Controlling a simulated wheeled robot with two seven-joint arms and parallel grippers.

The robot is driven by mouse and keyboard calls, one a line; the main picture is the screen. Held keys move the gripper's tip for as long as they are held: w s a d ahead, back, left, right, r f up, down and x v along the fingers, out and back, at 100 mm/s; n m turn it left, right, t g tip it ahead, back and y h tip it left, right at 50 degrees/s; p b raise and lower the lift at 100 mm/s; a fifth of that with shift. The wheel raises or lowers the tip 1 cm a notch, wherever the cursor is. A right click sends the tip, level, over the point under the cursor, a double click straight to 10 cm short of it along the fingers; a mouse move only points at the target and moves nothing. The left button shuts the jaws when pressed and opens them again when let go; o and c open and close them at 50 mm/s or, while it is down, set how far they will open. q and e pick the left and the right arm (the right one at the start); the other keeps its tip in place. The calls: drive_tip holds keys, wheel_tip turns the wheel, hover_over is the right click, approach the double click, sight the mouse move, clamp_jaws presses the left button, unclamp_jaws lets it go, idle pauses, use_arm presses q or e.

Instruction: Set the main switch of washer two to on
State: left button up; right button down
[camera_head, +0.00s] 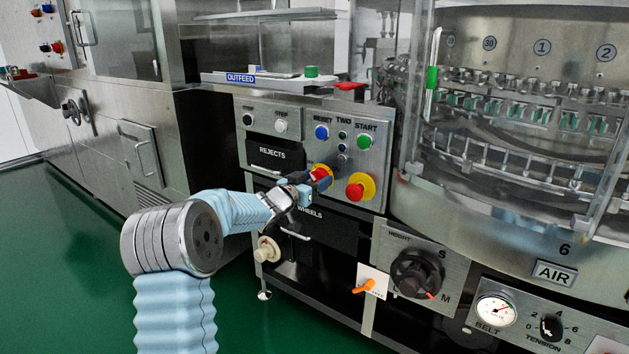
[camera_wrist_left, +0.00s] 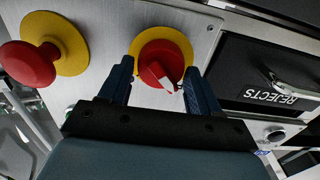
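The main switch is a red rotary knob on a yellow disc, low on the panel marked TWO (camera_head: 343,135). In the left wrist view the knob (camera_wrist_left: 165,62) shows a small pale marking and sits between the fingertips. In the head view the switch (camera_head: 321,171) is partly hidden by my left gripper (camera_head: 308,185). My left gripper (camera_wrist_left: 160,80) is open, its dark blue fingers standing apart on either side of the knob. I cannot tell whether either finger touches it. My right gripper is in neither view.
A red mushroom button (camera_head: 357,188) on a yellow disc is close beside the switch; it also shows in the wrist view (camera_wrist_left: 30,63). The REJECTS drawer (camera_head: 275,155) is left of the switch. Blue RESET (camera_head: 321,132) and green START (camera_head: 364,141) buttons are above.

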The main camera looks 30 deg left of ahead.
use_arm(q)
drive_tip(key=c, duration=0.6)
drive_tip(key=m+b, duration=0.2)
drive_tip(key=shift+f+m, duration=0.2)
drive_tip(key=shift+m, duration=0.2)
drive_tip(key=m+b, duration=0.3)
drive_tip(key=m, duration=0.2)
drive_tip(key=m+b, duration=0.2)
drive_tip(key=m, duration=0.3)
drive_tip(key=m+b, duration=0.3)
drive_tip(key=m, duration=0.2)
drive_tip(key=shift+d+f+b, duration=0.2)
drive_tip(key=shift+d+b, duration=0.05)
drive_tip(key=shift+b, duration=0.05)
drive_tip(key=shift+m, duration=0.3)
